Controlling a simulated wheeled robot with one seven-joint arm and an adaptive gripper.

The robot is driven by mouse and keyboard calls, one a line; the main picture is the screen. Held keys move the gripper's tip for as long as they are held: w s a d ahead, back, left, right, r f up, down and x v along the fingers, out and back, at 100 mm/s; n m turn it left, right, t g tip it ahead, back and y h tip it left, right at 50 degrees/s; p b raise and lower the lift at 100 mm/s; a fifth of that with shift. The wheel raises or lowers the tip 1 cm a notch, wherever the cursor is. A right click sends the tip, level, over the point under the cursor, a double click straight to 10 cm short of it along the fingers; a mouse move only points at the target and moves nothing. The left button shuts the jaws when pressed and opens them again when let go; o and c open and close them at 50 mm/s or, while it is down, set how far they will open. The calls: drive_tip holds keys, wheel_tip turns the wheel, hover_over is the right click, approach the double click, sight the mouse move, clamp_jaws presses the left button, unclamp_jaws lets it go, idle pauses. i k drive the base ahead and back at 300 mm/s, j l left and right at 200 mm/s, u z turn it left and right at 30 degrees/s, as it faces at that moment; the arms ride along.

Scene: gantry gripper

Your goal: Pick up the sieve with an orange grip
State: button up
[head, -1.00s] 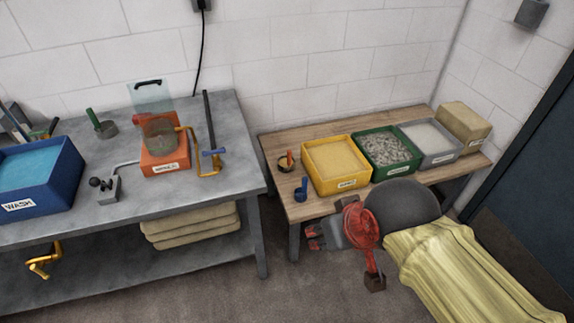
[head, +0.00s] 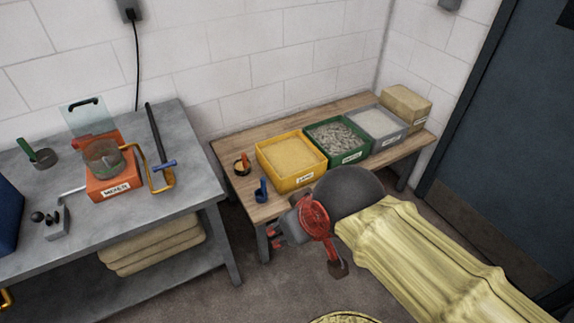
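A small round sieve with an orange grip (head: 245,162) sits at the left end of the wooden table, its grip standing up. My gripper (head: 273,234) is in front of that table's near left edge, nearer to me than the sieve and apart from it. Its two red-tipped fingers point left and look spread, with nothing seen between them. A blue scoop-like tool (head: 262,190) stands between the sieve and my gripper. Another sieve with a green grip (head: 42,157) lies on the metal bench at the left.
Yellow (head: 292,180), green (head: 338,157) and grey (head: 378,138) bins line the wooden table (head: 228,150), right of the sieve. A tan block (head: 407,105) is at its far end. The metal bench (head: 190,195) holds an orange machine (head: 110,185). A gap separates bench and table.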

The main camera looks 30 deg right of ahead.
sight(242, 167)
drive_tip(key=i+l+z, duration=0.2)
drive_tip(key=z, duration=0.15)
drive_tip(key=i+l+z, duration=0.1)
drive_tip(key=i+z, duration=0.55)
drive_tip(key=i, duration=0.15)
